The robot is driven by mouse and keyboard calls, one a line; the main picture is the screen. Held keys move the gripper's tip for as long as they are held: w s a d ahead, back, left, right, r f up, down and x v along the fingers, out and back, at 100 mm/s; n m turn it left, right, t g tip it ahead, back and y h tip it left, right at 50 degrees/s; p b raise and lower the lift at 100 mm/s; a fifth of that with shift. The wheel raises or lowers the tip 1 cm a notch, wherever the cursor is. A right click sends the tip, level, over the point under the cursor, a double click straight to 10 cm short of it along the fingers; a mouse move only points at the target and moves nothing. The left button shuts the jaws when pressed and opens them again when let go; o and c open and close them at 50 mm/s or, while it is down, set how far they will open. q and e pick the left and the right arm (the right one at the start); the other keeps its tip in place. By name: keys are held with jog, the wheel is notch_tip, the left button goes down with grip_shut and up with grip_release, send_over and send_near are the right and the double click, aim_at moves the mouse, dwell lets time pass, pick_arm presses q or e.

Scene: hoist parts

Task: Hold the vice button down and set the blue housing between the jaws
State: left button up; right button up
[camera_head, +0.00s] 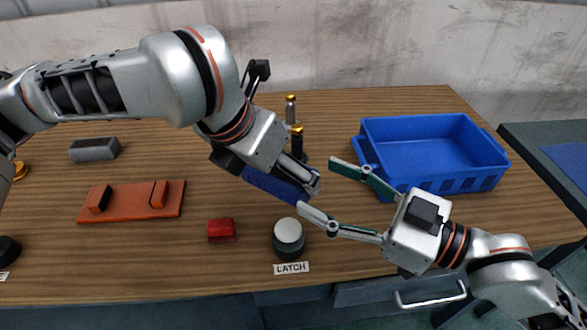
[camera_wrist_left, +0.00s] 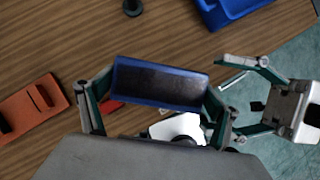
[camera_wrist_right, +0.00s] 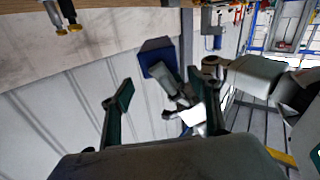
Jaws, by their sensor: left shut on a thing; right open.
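The blue housing (camera_head: 272,186) is a blue block with a dark face; it also shows in the left wrist view (camera_wrist_left: 160,84). My left gripper (camera_head: 279,177) is shut on it and holds it above the table, behind the LATCH button. The vice (camera_head: 140,203) is an orange plate with two jaws apart and a bare gap between them, left on the table. A dark button (camera_head: 8,249) at the left edge has a cut-off label ending in E. My right gripper (camera_head: 316,185) is open and empty, its fingertips close to the housing's right end.
The grey-topped LATCH button (camera_head: 288,231) stands near the front edge, with a red block (camera_head: 221,230) left of it. A blue crate (camera_head: 430,150) is at the back right. A grey block (camera_head: 94,149) lies behind the vice. Gold-topped posts (camera_head: 291,108) stand behind my left gripper.

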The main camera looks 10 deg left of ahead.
jog(key=x, duration=1)
jog(key=shift+w+a, duration=0.15)
jog(key=shift+a, duration=0.05)
jog(key=c, duration=1.6)
pick_arm(q)
jog(key=o, duration=1.3)
jog(key=shift+c, duration=0.2)
pick_arm(e)
jog(key=shift+o, duration=0.2)
jog(key=shift+r, duration=0.1)
pick_arm(q)
jog(key=shift+r, duration=0.15)
